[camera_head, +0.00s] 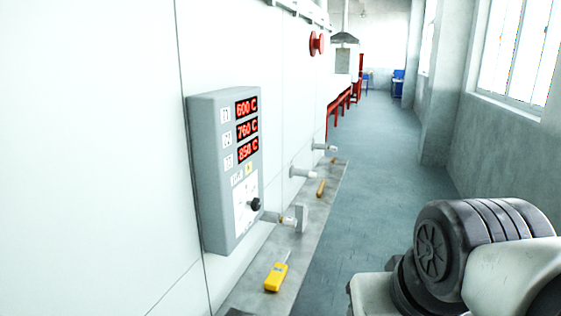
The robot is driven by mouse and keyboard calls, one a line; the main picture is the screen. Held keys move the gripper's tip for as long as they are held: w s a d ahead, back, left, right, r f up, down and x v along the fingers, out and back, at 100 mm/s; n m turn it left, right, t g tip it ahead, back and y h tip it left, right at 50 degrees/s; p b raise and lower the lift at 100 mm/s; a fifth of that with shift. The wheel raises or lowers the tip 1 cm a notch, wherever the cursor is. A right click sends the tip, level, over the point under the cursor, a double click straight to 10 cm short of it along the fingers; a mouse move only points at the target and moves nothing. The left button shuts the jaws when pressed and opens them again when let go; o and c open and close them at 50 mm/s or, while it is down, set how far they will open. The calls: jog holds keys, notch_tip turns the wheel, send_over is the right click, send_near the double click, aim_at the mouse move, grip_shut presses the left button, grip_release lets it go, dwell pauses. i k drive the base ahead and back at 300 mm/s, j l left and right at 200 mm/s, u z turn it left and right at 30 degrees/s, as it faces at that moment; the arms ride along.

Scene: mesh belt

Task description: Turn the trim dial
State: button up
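The trim dial (255,204) is a small black knob on a white scale plate (246,198). It sits low on the front of a grey control box (219,215) fixed to the pale wall. Above the dial, three red readouts (247,127) show 600 C, 760 C and 850 C. The dial's exact setting is too small to read. My arm shows at the lower right, well apart from the control box. My gripper is not in this view.
A yellow handheld device (276,277) lies on the grey ledge (250,295) below the box. Short pipe fittings (301,173) stick out of the wall beyond it. A red wheel (316,43) is higher up. The floor (375,190) along the aisle is clear.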

aim_at(255, 205)
jog(key=u, duration=3.2)
jog(key=z, duration=2.5)
jog(key=i+l, duration=0.15)
jog(key=l, duration=0.2)
jog(key=i+l, duration=0.15)
jog(key=l, duration=0.15)
jog(key=i+l+z, duration=0.1)
jog(key=l, duration=0.25)
